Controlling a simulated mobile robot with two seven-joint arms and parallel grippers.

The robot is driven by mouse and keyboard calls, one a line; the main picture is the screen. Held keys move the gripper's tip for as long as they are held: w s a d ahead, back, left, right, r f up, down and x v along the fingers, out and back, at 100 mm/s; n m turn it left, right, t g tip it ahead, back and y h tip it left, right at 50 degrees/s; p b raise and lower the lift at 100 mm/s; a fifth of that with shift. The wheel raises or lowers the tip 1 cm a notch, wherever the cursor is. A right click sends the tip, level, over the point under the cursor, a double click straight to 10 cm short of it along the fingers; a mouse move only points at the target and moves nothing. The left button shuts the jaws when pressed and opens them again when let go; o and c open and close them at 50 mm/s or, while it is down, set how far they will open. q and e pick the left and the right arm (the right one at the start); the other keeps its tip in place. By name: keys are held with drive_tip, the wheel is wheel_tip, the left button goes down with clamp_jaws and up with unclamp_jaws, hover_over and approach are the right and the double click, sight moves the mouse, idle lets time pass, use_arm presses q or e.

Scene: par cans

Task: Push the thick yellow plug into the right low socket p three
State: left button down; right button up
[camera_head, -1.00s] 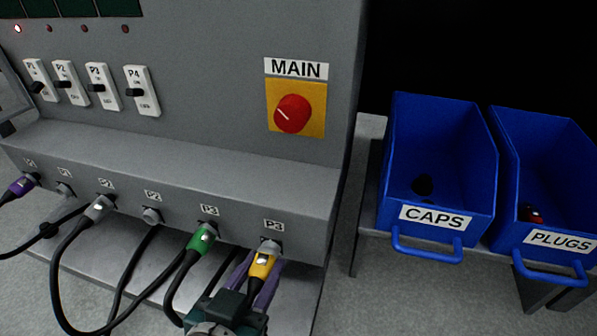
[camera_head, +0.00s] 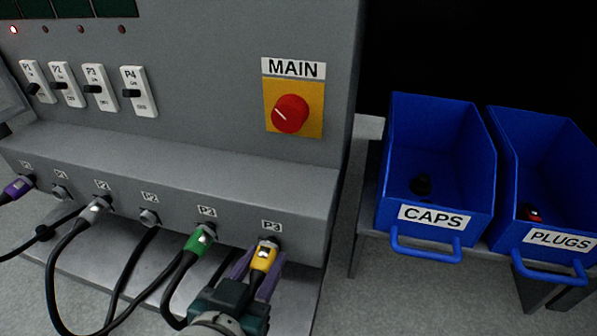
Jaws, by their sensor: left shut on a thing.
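The thick yellow plug (camera_head: 263,257) is at the right low socket (camera_head: 270,241), under the rightmost P3 label (camera_head: 271,226). Its front end meets the socket's grey collar; how deep it sits I cannot tell. My left gripper (camera_head: 257,270) comes up from the bottom, its purple fingers on both sides of the yellow plug, shut on it. The plug's cable end is hidden behind the gripper. My right gripper is not in view.
A green plug (camera_head: 199,241) sits in the socket just left, its black cable looping beside my gripper. A grey plug (camera_head: 97,209) and a purple plug (camera_head: 19,187) are further left. Blue bins for caps (camera_head: 432,220) and plugs (camera_head: 557,240) stand at right.

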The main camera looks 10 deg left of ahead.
use_arm(q)
drive_tip(key=shift+c, duration=2.2)
unclamp_jaws()
